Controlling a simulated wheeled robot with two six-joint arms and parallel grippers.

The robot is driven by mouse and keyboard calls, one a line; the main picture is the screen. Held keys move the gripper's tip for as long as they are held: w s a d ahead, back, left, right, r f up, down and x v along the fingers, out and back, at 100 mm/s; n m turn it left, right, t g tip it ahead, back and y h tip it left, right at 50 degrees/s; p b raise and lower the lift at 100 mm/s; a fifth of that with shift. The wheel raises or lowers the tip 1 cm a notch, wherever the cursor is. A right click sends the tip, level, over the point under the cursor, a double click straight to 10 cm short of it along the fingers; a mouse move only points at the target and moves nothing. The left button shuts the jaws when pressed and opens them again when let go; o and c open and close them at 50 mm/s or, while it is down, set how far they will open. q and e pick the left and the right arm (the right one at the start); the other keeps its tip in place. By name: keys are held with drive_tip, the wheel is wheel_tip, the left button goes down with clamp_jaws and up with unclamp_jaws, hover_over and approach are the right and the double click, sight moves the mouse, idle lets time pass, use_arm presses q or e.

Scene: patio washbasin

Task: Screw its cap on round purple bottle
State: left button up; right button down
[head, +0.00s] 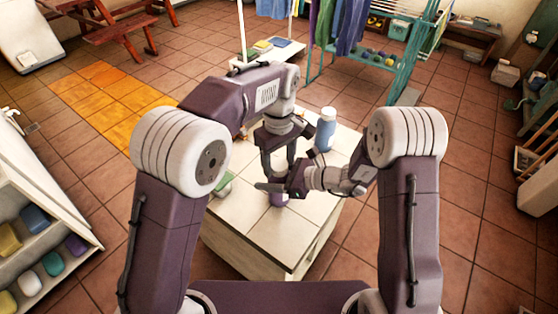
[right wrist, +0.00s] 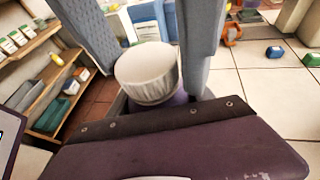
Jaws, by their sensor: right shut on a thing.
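The round purple bottle (head: 279,200) stands on the tiled tabletop, its upper part hidden by my right gripper. My right gripper (head: 270,187) reaches across from the right, just above the bottle's visible body. In the right wrist view its fingers flank a white ribbed cap (right wrist: 148,72), and the gripper is shut on it. A bit of purple (right wrist: 178,99) shows directly below the cap; whether the cap is seated on the thread cannot be told. My left gripper (head: 279,165) points down behind the right one, its fingers apart, and looks empty; its tips are partly hidden.
A blue bottle with a white top (head: 326,130) stands at the table's back right. A green item (head: 222,184) lies at the table's left edge. The tabletop's front (head: 268,240) is clear. A shelf with coloured items (head: 60,215) is at the left.

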use_arm(q)
drive_tip(key=shift+r, duration=0.1)
drive_tip(key=shift+r, duration=2.2)
drive_tip(key=shift+c, duration=0.3)
wheel_tip(320, 180, up, 4)
drive_tip(key=n, duration=0.3)
drive_tip(key=shift+f, duration=0.25)
drive_tip(key=shift+f, duration=0.15)
wheel_tip(320, 180, down, 8)
drive_tip(key=shift+r, duration=0.1)
drive_tip(key=shift+c, duration=0.3)
